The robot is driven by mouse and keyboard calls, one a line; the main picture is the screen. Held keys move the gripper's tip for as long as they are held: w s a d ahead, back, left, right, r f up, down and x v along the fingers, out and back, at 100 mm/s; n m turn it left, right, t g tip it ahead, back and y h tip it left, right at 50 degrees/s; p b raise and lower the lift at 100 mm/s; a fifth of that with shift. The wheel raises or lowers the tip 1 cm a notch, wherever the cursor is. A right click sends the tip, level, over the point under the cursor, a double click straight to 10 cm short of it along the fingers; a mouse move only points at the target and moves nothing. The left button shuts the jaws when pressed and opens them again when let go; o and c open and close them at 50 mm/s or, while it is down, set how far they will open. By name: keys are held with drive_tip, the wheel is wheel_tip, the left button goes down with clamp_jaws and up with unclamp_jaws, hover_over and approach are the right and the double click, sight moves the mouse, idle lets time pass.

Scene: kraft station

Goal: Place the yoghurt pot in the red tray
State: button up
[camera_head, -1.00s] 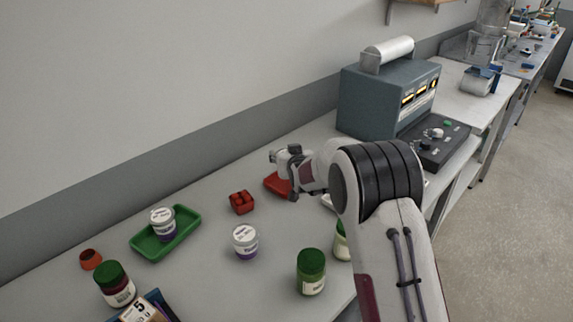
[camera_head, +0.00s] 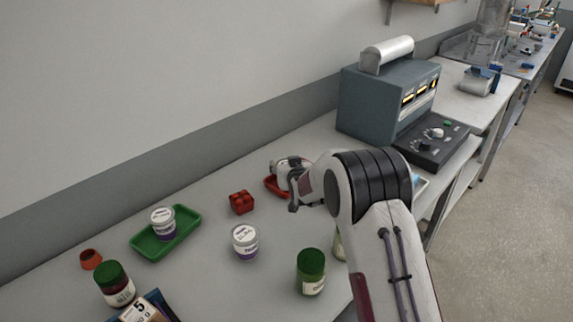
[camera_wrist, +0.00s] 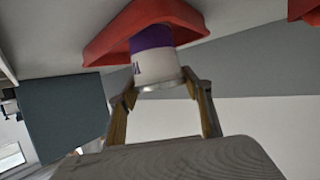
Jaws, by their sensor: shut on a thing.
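My gripper (camera_head: 290,178) is at the red tray (camera_head: 272,187), covering much of it in the head view. In the wrist view my gripper (camera_wrist: 160,84) is shut on a white and purple yoghurt pot (camera_wrist: 152,64), with one finger on each side of its rim. The pot's purple end is against or just above the red tray (camera_wrist: 104,42); I cannot tell whether it touches the floor. The held pot is hidden behind the gripper in the head view.
A similar pot (camera_head: 245,241) stands on the bench; another (camera_head: 162,221) stands in a green tray (camera_head: 150,252). A red block-like thing (camera_head: 242,202) sits left of the red tray. Green-lidded jars (camera_head: 311,272) (camera_head: 115,285) stand nearer. A grey machine (camera_head: 375,100) stands behind.

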drive_tip(key=o, duration=1.2)
drive_tip(key=shift+r, duration=0.1)
drive_tip(key=shift+s+d+r, duration=0.1)
drive_tip(key=shift+s+r, duration=0.15)
drive_tip(key=shift+s, duration=0.2)
drive_tip(key=v, duration=1.1)
drive_tip(key=shift+f, duration=0.1)
